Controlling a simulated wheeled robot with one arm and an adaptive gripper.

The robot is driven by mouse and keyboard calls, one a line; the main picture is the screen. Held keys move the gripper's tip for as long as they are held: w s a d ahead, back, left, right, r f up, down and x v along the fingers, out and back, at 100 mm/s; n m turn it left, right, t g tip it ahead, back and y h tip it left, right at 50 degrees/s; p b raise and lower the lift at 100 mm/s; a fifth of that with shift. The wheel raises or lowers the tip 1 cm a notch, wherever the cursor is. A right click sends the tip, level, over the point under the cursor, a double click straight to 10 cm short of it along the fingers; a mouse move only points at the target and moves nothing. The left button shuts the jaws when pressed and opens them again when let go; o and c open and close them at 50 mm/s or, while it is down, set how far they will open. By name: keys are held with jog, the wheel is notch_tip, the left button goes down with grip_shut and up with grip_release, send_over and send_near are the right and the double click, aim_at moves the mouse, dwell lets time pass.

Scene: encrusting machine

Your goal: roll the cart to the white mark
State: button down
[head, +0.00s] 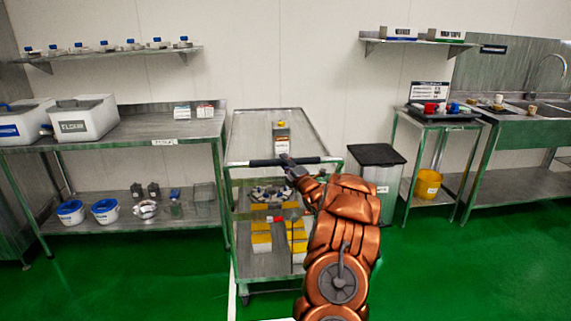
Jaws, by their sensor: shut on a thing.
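The metal cart (252,130) stands in the middle of the view against the wall, between the left table and a grey bin. Its black push handle (258,163) runs across the near side. My gripper (288,162) is shut on the handle, right of its middle; the fingers are small and partly hidden by my copper-coloured arm. A bottle with a yellow cap (281,138) stands on the cart's top. White and yellow boxes (261,238) and dark parts sit on its lower shelves. White lines of the floor mark (232,292) show beside the cart's left front and at the bottom edge.
A steel table (120,140) with flour bins stands close on the cart's left. A grey bin with a black lid (376,155) stands close on its right, then a small stand (440,122) and a sink bench. Green floor is clear in front.

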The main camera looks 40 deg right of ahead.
jog(key=shift+f, duration=0.15)
jog(key=shift+s+a+f+b, duration=0.1)
jog(key=shift+s+a+b, duration=0.2)
jog(key=shift+b, duration=0.7)
jog(key=shift+s+a+r+b, duration=0.2)
jog(key=shift+s+a+b, duration=0.15)
jog(key=shift+s+b, duration=0.25)
jog(key=shift+w, duration=0.1)
jog(key=c, duration=0.9)
grip_release()
jog(key=shift+o, duration=0.2)
jog(key=v, duration=1.2)
